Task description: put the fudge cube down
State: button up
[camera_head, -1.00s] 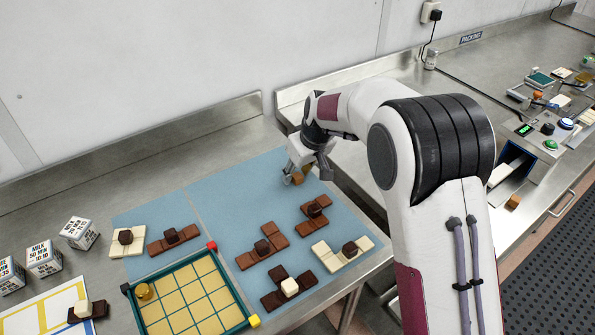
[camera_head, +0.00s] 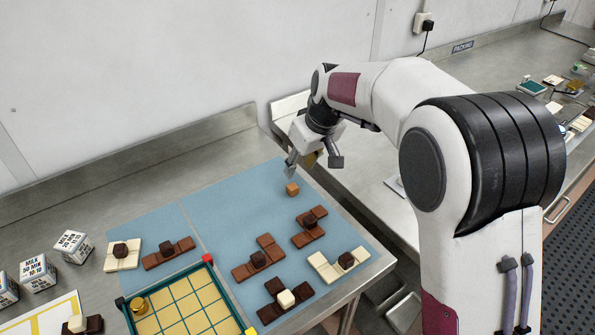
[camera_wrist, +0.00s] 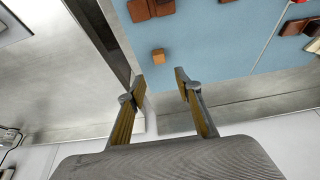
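The fudge cube (camera_head: 292,189) is a small caramel-brown block. It rests on the blue mat (camera_head: 240,199) near the mat's far right corner. It also shows in the wrist view (camera_wrist: 158,55), beyond and between the fingertips, lying nearer the left finger. My gripper (camera_head: 313,165) is above the mat, behind and above the cube in the head view. Its two fingers are spread wide.
Several chocolate pieces, including a milk chocolate piece (camera_head: 308,228) and a white one (camera_head: 339,265), stand on the mat in front of the cube. A gridded tray (camera_head: 187,310) is at front left. Milk boxes (camera_head: 75,246) stand at far left. The mat around the cube is clear.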

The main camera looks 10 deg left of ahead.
jog(key=shift+v, duration=1.2)
jog(key=s+d+r+m+t+h, duration=0.1)
jog(key=s+d+r+m, duration=0.1)
jog(key=s+d+r, duration=0.5)
jog(key=s+d+r+m, duration=0.2)
jog(key=s+d+r, duration=0.1)
jog(key=s+d, duration=0.6)
jog(key=s+d+f+m+h, duration=0.1)
jog(key=s+d+f+m, duration=0.1)
jog(key=s+d, duration=0.3)
jog(key=s+d+f+m+t+h, duration=0.1)
jog(key=s+d, duration=0.5)
jog(key=s, duration=0.7)
jog(key=shift+s+d+f+m, duration=0.25)
jog(key=shift+f+m, duration=0.2)
jog(key=shift+m, duration=0.55)
